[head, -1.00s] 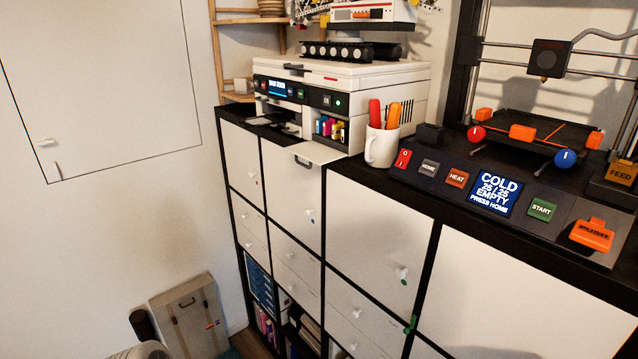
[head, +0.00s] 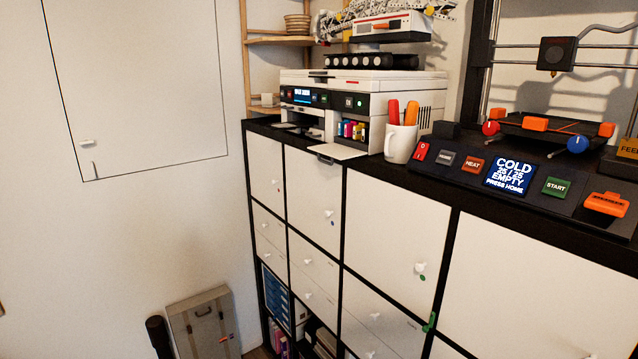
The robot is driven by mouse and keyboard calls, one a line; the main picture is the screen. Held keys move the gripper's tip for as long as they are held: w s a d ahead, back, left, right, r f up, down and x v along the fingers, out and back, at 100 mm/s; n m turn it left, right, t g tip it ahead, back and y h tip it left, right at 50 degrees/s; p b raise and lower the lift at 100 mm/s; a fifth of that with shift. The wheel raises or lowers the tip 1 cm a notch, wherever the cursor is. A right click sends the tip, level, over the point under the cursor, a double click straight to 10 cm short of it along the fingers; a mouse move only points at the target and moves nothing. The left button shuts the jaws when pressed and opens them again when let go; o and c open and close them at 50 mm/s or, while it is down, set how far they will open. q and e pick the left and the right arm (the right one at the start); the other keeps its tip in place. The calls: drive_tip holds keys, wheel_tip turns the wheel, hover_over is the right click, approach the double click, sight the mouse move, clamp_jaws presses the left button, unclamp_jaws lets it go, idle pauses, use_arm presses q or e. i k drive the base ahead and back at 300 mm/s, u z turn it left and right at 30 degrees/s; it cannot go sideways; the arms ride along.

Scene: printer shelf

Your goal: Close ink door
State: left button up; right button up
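The white and black printer (head: 362,98) stands on top of the cabinet at the back. Its ink door (head: 338,151) is a white flap that is folded down and open, lying about level at the front, with a dark handle at its edge. Behind it the ink bay shows several coloured cartridges (head: 353,130). Neither of my grippers is in view.
A white mug (head: 400,143) with red and orange tools stands right of the ink door. A 3D printer (head: 552,120) with a sloped button panel (head: 511,175) is at the right. White cabinet doors (head: 396,228) fill the front below. A grey case (head: 204,322) leans on the wall at lower left.

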sight(334, 150)
drive_tip(key=z, duration=0.05)
drive_tip(key=i, duration=0.65)
drive_tip(key=z, duration=0.85)
